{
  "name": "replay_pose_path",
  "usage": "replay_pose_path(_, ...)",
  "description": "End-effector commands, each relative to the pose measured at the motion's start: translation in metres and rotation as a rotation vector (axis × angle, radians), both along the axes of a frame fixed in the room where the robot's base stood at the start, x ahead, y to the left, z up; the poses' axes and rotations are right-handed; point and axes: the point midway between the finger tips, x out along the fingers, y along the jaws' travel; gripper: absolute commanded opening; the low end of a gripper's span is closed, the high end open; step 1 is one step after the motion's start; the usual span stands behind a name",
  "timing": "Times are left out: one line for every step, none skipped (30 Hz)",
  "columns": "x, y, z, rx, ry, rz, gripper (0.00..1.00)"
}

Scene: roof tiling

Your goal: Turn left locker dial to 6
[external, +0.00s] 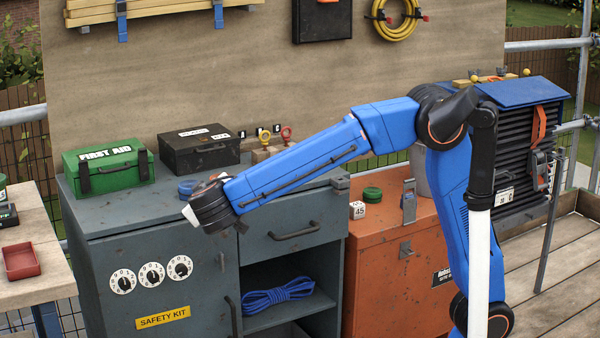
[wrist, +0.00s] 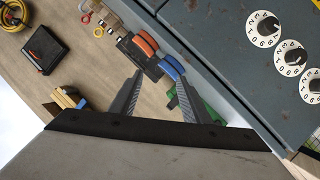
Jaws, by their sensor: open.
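The left locker dial (external: 123,281) is a white numbered disc with a dark knob on the grey locker door, leftmost in a row of three. In the wrist view it appears to be the lowest dial (wrist: 312,86), partly cut off by the right edge. I cannot read its setting. The middle dial (external: 152,275) and right dial (external: 180,267) are beside it. My gripper is up in front of the locker's top, above the dials and apart from them. Its two fingers (wrist: 157,98) are spread and empty in the wrist view; they do not show clearly in the external view.
A green first aid box (external: 108,168) and a black case (external: 198,148) stand on the locker top. A yellow safety kit label (external: 163,318) is below the dials. A drawer handle (external: 294,231) sticks out to their right. The space before the dials looks clear.

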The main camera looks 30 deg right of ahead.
Motion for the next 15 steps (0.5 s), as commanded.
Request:
replay_pose_path(-0.017, 0.033, -0.006, 0.004, -0.037, 0.041, 0.43)
replay_pose_path(-0.025, 0.05, -0.008, 0.01, -0.061, 0.062, 0.43)
replay_pose_path(-0.037, 0.069, -0.01, 0.021, -0.091, 0.088, 0.43)
replay_pose_path(-0.045, 0.083, -0.012, 0.029, -0.111, 0.106, 0.43)
replay_pose_path(-0.053, 0.095, -0.014, 0.035, -0.13, 0.124, 0.43)
replay_pose_path(-0.063, 0.11, -0.016, 0.046, -0.151, 0.143, 0.43)
replay_pose_path(-0.07, 0.12, -0.017, 0.051, -0.167, 0.158, 0.43)
replay_pose_path(-0.076, 0.128, -0.018, 0.06, -0.18, 0.17, 0.43)
replay_pose_path(-0.086, 0.14, -0.02, 0.066, -0.197, 0.189, 0.43)
replay_pose_path(-0.092, 0.148, -0.022, 0.073, -0.208, 0.2, 0.43)
replay_pose_path(-0.098, 0.156, -0.023, 0.079, -0.219, 0.214, 0.43)
replay_pose_path(-0.107, 0.166, -0.025, 0.087, -0.234, 0.23, 0.43)
replay_pose_path(-0.113, 0.172, -0.027, 0.093, -0.243, 0.241, 0.43)
replay_pose_path(-0.119, 0.179, -0.028, 0.098, -0.253, 0.253, 0.43)
replay_pose_path(-0.128, 0.188, -0.03, 0.107, -0.265, 0.268, 0.43)
